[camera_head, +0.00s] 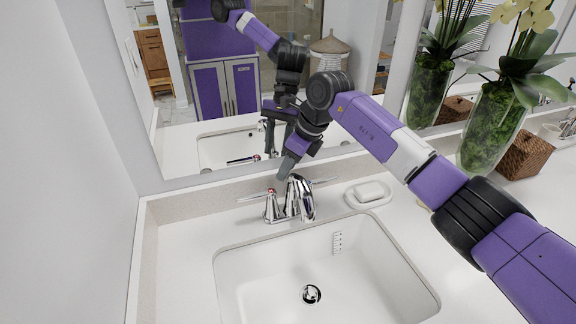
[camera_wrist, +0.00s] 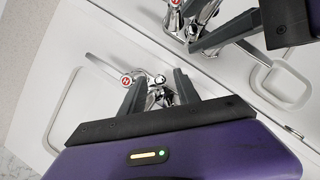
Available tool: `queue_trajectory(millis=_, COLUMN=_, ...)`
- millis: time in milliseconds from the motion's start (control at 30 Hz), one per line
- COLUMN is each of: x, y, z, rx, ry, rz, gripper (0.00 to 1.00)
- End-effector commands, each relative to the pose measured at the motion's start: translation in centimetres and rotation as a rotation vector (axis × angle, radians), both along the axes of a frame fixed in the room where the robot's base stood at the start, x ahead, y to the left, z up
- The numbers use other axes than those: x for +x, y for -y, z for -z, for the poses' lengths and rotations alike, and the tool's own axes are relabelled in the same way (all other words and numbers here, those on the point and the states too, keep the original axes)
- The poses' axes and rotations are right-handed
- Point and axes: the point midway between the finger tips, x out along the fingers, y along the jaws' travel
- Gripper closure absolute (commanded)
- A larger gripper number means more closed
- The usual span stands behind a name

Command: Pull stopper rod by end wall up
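A chrome faucet (camera_head: 300,197) stands at the back of the sink, below the mirror. Its spout curves forward and a lever sticks out on each side. My gripper (camera_head: 287,168) points down just behind and above the spout. In the wrist view, my gripper (camera_wrist: 203,46) comes in from the upper right, with its fingertips close to the faucet (camera_wrist: 190,22). Its mirror image below shows the two fingers apart, so it is open. The stopper rod is not clearly visible; the faucet and fingers crowd the spot behind the spout. I cannot tell whether it lies between the fingers.
A white sink (camera_head: 258,250) with a drain (camera_head: 311,294) lies in front. A soap dish (camera_head: 387,197) sits right of the faucet. The mirror (camera_head: 170,140) rises close behind my gripper. A glass plant vase (camera_head: 492,125) and woven box (camera_head: 528,155) stand farther right.

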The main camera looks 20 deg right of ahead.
Motion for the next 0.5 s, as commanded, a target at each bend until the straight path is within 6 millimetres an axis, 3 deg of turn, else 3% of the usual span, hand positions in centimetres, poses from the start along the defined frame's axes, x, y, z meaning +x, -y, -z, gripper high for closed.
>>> queue_trajectory(millis=67, x=-0.01, y=0.01, z=-0.01, rx=0.0, ry=0.0, rz=0.0, gripper=0.62)
queue_trajectory(millis=267, x=-0.01, y=0.01, z=-0.01, rx=0.0, ry=0.0, rz=0.0, gripper=1.0)
queue_trajectory(millis=500, x=-0.03, y=0.0, z=-0.02, rx=0.001, ry=-0.001, rz=0.0, gripper=1.0)
